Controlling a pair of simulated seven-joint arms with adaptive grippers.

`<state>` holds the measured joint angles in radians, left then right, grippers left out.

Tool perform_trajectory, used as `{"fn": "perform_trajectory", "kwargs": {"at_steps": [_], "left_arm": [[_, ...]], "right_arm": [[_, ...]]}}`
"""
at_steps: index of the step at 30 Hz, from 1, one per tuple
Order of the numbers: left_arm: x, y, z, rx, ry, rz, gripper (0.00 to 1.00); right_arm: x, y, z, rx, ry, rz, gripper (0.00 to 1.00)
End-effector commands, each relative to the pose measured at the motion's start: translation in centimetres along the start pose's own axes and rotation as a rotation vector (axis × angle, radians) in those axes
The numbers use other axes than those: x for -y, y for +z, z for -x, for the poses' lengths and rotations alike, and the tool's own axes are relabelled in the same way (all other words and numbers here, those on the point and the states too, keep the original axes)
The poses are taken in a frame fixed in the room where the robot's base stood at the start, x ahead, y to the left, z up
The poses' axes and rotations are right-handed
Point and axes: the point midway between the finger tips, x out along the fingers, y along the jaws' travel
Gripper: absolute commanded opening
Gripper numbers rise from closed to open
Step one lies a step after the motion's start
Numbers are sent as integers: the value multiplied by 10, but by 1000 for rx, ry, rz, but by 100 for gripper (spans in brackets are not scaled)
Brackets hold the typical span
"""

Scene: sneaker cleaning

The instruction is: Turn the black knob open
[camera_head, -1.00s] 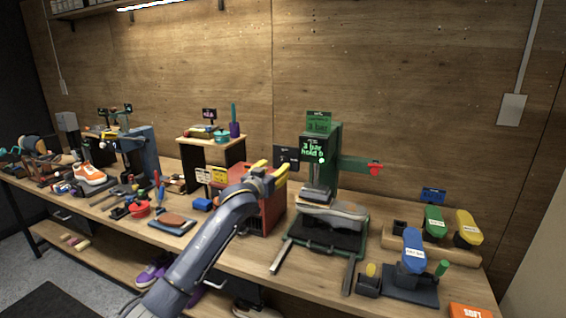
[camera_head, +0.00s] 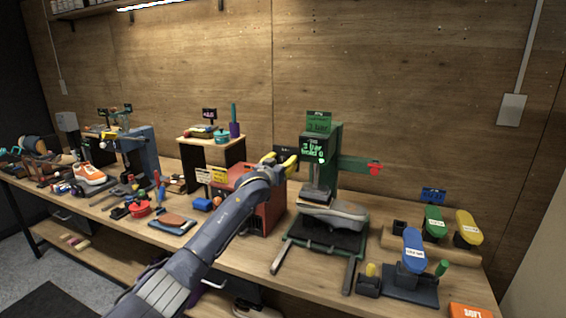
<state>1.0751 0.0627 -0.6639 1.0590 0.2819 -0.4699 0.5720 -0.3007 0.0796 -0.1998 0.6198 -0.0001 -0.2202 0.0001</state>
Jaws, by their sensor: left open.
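My left gripper (camera_head: 281,164), with yellow fingers, is open at the back of the bench, just above and behind the red box (camera_head: 266,212) and left of the green press (camera_head: 333,158). I cannot make out the black knob; my gripper and arm cover part of that area. A dark sign (camera_head: 282,152) is partly hidden behind the fingers. The press has a lit green-text display (camera_head: 313,150), and a grey sneaker (camera_head: 338,213) lies under its ram. A red handle (camera_head: 376,168) sits on the green arm at its right. My right gripper is out of view.
Brushes with blue (camera_head: 413,248), green (camera_head: 434,222) and yellow (camera_head: 468,227) tops stand at the right. A small raised shelf (camera_head: 211,143) stands left of the red box. The bare wooden wall is behind.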

Motion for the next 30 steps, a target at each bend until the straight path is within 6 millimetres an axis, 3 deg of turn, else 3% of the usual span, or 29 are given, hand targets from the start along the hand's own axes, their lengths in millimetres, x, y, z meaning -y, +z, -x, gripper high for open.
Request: {"fn": "perform_trajectory", "kwargs": {"at_steps": [7,21,30], "left_arm": [[0,0,0,0,0,0,54],[0,0,0,0,0,0,0],[0,0,0,0,0,-22,0]], "right_arm": [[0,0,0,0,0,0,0],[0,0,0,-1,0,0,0],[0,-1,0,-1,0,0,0]]}}
